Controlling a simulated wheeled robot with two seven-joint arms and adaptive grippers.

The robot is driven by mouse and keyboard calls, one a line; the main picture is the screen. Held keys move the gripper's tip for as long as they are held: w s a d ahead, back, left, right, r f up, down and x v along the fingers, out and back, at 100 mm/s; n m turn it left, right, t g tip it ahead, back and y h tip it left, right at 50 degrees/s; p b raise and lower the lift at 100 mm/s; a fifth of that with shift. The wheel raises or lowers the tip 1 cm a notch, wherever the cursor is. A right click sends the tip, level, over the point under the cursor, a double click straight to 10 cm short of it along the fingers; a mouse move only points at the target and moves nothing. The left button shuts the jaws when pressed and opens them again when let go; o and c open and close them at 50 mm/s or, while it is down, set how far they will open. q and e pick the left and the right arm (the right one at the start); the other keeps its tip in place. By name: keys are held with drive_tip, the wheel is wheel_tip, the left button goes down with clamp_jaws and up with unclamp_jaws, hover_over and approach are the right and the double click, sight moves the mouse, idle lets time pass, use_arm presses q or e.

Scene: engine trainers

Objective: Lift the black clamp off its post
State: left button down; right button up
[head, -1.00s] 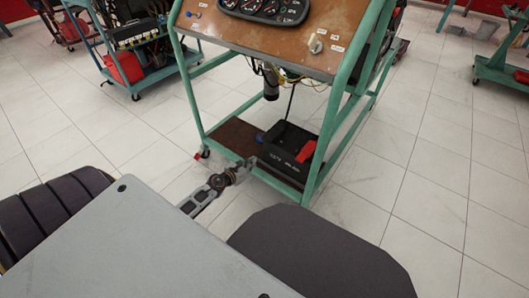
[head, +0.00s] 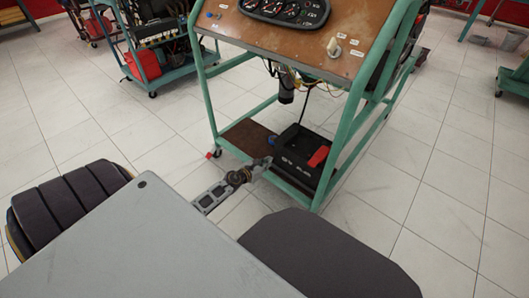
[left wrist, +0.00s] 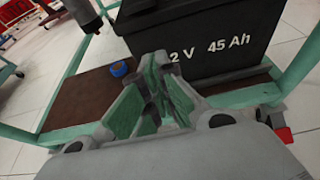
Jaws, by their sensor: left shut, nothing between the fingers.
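The black battery (head: 293,164) stands on the low shelf of the green trainer frame. It also fills the top of the left wrist view (left wrist: 205,45), marked "2 V 45 Ah". A black cable (head: 304,104) hangs down toward its top. I cannot make out the black clamp or its post; the battery top is out of the wrist view. A red part (head: 319,156) lies on the battery's right end. My left gripper (head: 267,162) is shut and empty, low at the battery's front left; its fingers (left wrist: 153,80) show in the wrist view. My right gripper is not in view.
A brown shelf (head: 245,137) lies left of the battery, with a small blue part (left wrist: 119,68) beside it. Green posts (head: 345,140) and the sloping instrument panel (head: 300,40) bound the space. A dark cylinder (head: 286,90) hangs above the shelf. Tiled floor in front is clear.

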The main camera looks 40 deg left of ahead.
use_arm(q)
drive_tip(key=shift+b+x, duration=1.1)
drive_tip(key=shift+x, duration=2.45)
drive_tip(key=shift+r+p, duration=0.5)
drive_tip(key=shift+r, duration=0.1)
drive_tip(key=shift+r+p, duration=0.65)
drive_tip(key=shift+r, duration=0.7)
drive_tip(key=shift+a, duration=0.1)
